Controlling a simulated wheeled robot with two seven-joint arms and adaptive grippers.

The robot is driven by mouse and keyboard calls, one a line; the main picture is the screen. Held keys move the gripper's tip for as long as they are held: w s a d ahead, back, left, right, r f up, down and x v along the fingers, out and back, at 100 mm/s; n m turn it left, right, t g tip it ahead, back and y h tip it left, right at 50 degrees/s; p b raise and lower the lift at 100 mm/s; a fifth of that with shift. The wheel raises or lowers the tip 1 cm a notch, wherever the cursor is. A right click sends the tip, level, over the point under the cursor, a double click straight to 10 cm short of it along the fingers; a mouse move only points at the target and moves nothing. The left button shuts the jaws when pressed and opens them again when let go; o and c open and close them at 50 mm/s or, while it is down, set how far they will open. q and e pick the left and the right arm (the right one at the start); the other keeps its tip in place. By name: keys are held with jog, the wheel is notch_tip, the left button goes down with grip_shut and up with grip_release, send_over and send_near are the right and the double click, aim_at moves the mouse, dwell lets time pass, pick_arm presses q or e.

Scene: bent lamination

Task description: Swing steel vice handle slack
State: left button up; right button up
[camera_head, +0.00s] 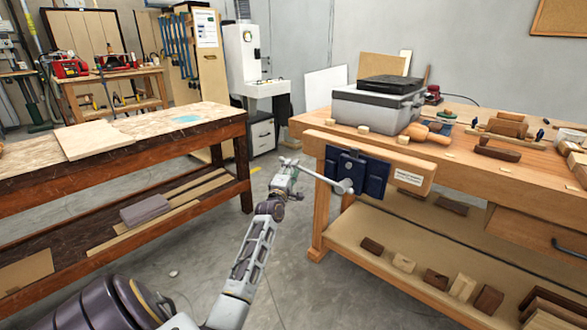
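The steel vice handle (322,178) is a thin bar on the front of the blue vice (372,174). It slopes from upper left down to the rounded screw end at the right. The vice has a wooden jaw board (415,180) with a white label and is fixed to the left end of the workbench. My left gripper (289,170) is at the handle's upper left end, overlapping it in the picture. Its fingers are small here, and I cannot tell whether they are closed around the bar. My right gripper is out of view.
The right workbench (465,126) carries a grey toolbox (375,108), a mallet (428,133) and several wood blocks. Its lower shelf (385,235) holds more blocks. Another bench (205,121) stands at left. Grey floor lies open between the benches.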

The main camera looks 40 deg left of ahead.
pick_arm(q)
jog(key=shift+b+x, duration=0.3)
jog(key=shift+x, duration=0.85)
jog(key=shift+w+a, duration=0.1)
jog(key=shift+w, duration=0.1)
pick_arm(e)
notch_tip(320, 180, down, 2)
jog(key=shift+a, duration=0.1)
pick_arm(q)
jog(key=shift+c, duration=0.4)
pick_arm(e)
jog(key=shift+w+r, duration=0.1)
pick_arm(q)
grip_shut()
